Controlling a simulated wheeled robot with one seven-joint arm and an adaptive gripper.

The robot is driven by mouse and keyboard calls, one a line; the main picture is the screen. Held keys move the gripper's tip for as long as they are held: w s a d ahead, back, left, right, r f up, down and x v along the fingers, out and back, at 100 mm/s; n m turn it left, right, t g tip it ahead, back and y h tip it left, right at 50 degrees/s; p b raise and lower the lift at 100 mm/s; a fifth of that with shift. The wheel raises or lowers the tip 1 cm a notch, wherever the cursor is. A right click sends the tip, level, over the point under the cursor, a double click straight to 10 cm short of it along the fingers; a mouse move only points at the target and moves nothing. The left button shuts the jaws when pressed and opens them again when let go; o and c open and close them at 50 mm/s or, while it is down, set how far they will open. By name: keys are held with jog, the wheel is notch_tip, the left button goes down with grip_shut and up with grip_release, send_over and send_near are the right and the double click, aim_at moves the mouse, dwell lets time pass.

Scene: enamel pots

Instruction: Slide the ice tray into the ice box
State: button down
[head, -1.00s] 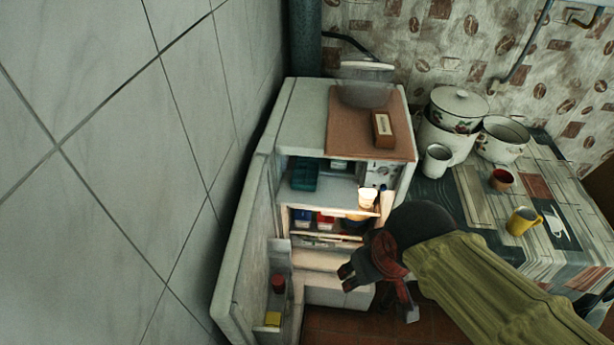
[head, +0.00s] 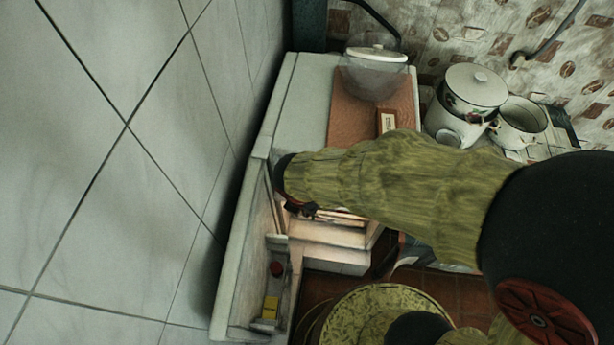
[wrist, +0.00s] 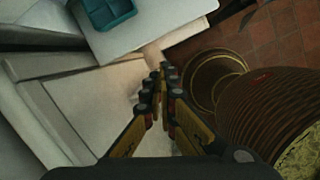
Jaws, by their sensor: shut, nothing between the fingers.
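The teal ice tray (wrist: 105,10) shows at the top edge of the wrist view, partly cut off. It rests on a pale flat surface (wrist: 165,22) near that surface's edge. My gripper (wrist: 167,85) is shut and empty, below the tray in the wrist view and apart from it. In the head view my gripper (head: 302,209) is in front of the open fridge (head: 300,90), near the inner side of its door. My arm hides the tray and the ice box opening there.
The open fridge door (head: 240,260) stands at the left, with a yellow item (head: 270,308) in its shelf. A tiled wall (head: 90,180) is close beside it. Pots (head: 475,88) stand on the table at the right. Brown floor tiles (wrist: 290,30) show in the wrist view.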

jog(key=w+f+n+b, duration=0.1)
jog(key=w+f+n, duration=0.1)
jog(key=f, duration=0.1)
jog(key=w+a+f+n+b, duration=0.1)
jog(key=w+f+n, duration=0.1)
jog(key=w+f, duration=0.1)
jog(key=w+f+n+b, duration=0.1)
jog(key=w+f+n, duration=0.1)
jog(key=w, duration=0.1)
jog(key=shift+w+a+f+t+y, duration=0.1)
jog(key=shift+a+f+t+y, duration=0.05)
jog(key=shift+f+t+y, duration=0.2)
jog(key=shift+w, duration=0.6)
jog(key=shift+w+r+p, duration=0.15)
jog(key=shift+w+p, duration=0.6)
jog(key=shift+w, duration=0.4)
jog(key=shift+w+p, duration=0.4)
jog(key=shift+w, duration=0.4)
jog(key=shift+s+f, duration=0.1)
jog(key=shift+f, duration=0.1)
